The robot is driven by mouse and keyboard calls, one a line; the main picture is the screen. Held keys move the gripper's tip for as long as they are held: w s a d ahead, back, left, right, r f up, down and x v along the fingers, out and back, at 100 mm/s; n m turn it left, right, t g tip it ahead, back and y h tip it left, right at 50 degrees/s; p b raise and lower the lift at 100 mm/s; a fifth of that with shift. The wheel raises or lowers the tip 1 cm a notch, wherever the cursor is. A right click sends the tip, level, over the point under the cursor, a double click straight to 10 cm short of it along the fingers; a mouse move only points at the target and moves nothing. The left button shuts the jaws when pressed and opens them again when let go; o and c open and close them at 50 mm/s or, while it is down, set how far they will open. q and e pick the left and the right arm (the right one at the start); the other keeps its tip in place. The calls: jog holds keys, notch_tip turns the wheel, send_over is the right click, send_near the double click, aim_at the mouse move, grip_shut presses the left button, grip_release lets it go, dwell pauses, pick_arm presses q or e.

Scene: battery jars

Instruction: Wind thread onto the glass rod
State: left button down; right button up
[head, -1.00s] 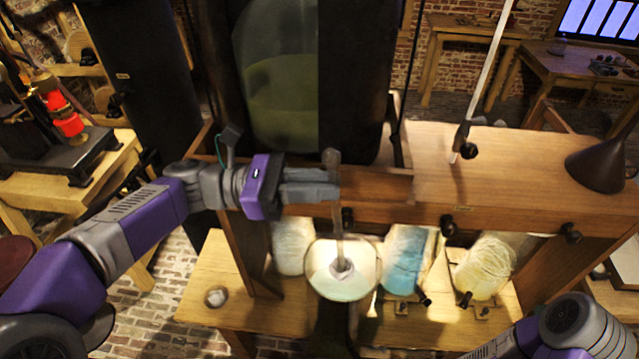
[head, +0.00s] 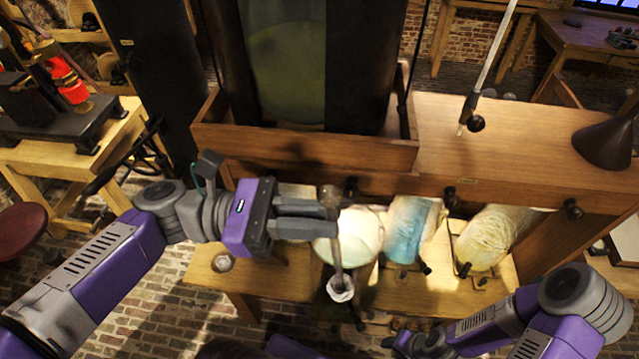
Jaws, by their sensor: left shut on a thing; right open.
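My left gripper (head: 328,219) is shut on a greyish rod (head: 335,252), which looks like the glass rod. The rod hangs nearly upright, with a dark knob (head: 330,194) at its top and a whitish lump (head: 340,289) at its lower end. I cannot tell whether the lump is thread. Behind the rod, a round pale glowing body (head: 358,235) hangs under the bench, then a blue spool-like roll (head: 408,229) and a cream one (head: 487,238). My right gripper (head: 398,341) is low at the bottom edge, apart from the rod; its fingers are hard to make out.
The wooden bench (head: 500,152) spans the middle, with black knobs along its front and a dark funnel (head: 605,145) at its right. A large dark cylinder with a green window (head: 286,75) stands behind. A lower shelf (head: 440,296) lies below. Brick floor is open at lower left.

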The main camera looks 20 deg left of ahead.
pick_arm(q)
jog(key=s+d+b, duration=0.1)
jog(key=s+d, duration=0.2)
jog(key=s, duration=1)
jog(key=shift+s+d, duration=0.15)
jog(key=shift+d, duration=0.25)
